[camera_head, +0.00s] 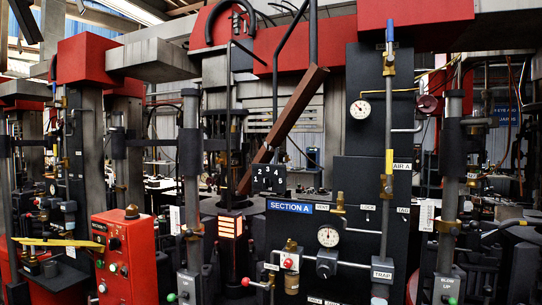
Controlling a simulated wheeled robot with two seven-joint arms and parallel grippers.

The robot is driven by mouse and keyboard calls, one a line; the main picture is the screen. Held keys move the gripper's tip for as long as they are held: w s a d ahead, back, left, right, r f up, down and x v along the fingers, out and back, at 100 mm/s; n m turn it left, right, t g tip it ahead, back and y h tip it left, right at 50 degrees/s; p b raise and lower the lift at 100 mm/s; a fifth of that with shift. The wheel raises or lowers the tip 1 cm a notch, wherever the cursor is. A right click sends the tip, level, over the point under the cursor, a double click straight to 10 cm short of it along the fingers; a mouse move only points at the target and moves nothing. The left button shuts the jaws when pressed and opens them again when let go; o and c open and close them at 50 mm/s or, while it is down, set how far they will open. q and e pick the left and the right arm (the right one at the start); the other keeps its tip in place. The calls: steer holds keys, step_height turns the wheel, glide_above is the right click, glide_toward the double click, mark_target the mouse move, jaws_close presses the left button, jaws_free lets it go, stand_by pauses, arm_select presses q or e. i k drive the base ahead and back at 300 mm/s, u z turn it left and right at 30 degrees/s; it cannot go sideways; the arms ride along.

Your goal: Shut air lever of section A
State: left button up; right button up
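The dark panel of section A (342,270) stands right of the middle, with a blue "SECTION A" sign (290,206). A vertical grey pipe runs up its right side. Beside the "AIR A" label (402,167), a yellow lever (389,162) stands upright, in line with the pipe, above a brass valve (387,187). Higher on the same pipe, a blue lever (390,32) also stands upright over another brass valve (389,62). Neither of my grippers shows, and nothing visible touches the yellow lever.
Pressure gauges (328,236) and a "TRAP" box (382,270) sit near the lever's pipe. A red control box (125,257) stands at the left. A slanted brown beam (285,128) and vertical posts crowd the middle. The space directly before the yellow lever looks clear.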

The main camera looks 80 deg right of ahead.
mark_target(390, 152)
steer(key=i, duration=0.6)
steer(key=z, duration=2.25)
